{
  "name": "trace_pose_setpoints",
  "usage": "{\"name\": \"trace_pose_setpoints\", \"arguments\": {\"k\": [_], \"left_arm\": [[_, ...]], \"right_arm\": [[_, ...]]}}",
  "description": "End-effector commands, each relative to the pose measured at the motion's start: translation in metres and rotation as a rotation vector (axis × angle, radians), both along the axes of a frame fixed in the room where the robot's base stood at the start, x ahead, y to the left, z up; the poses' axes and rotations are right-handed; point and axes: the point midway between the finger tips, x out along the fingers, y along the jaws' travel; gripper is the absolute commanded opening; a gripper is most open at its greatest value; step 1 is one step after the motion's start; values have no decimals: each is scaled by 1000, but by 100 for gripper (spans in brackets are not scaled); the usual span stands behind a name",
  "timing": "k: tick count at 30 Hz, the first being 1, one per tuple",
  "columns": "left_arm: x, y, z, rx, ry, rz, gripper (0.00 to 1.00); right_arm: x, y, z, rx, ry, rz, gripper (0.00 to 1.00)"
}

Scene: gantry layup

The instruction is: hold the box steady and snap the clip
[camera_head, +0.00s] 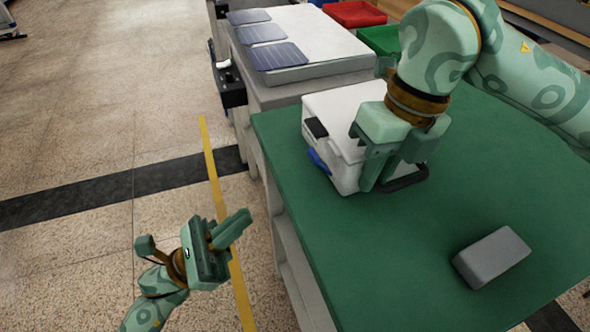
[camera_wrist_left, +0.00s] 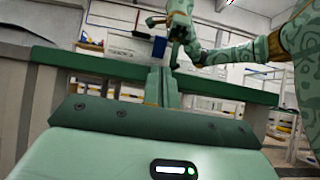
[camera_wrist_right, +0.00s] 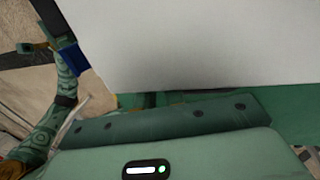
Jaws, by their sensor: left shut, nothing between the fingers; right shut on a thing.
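A white box (camera_head: 345,100) stands on the green tabletop. It has a blue clip (camera_head: 319,162) and a black part on its left side, and a black handle (camera_head: 407,180) at its near right side. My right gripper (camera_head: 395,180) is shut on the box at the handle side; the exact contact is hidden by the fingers. The box lid (camera_wrist_right: 190,40) fills much of the right wrist view. My left gripper (camera_head: 240,226) is shut and empty, off the table's left edge and apart from the box. The clip also shows in the left wrist view (camera_wrist_left: 158,48).
A grey block (camera_head: 492,257) lies on the near right of the green tabletop (camera_head: 400,270). A bench (camera_head: 320,70) with dark panels (camera_head: 278,55) stands behind. Red (camera_head: 355,14) and green (camera_head: 380,40) bins are at the back. The floor left of the table is open.

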Motion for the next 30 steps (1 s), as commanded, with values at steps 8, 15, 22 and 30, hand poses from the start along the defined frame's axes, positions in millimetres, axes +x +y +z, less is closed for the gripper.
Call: {"name": "trace_pose_setpoints", "arguments": {"k": [8, 15, 22, 30], "left_arm": [[16, -42, 37, -4, -4, -2, 0], [28, -75, 64, -4, -2, -2, 0], [34, -90, 76, -1, 0, -1, 0], [35, -92, 77, -1, 0, -1, 0]], "right_arm": [[0, 0, 1, 0, -1, 0, 0], [0, 0, 1, 0, -1, 0, 0], [0, 0, 0, 0, -1, 0, 0], [0, 0, 1, 0, -1, 0, 0]]}}
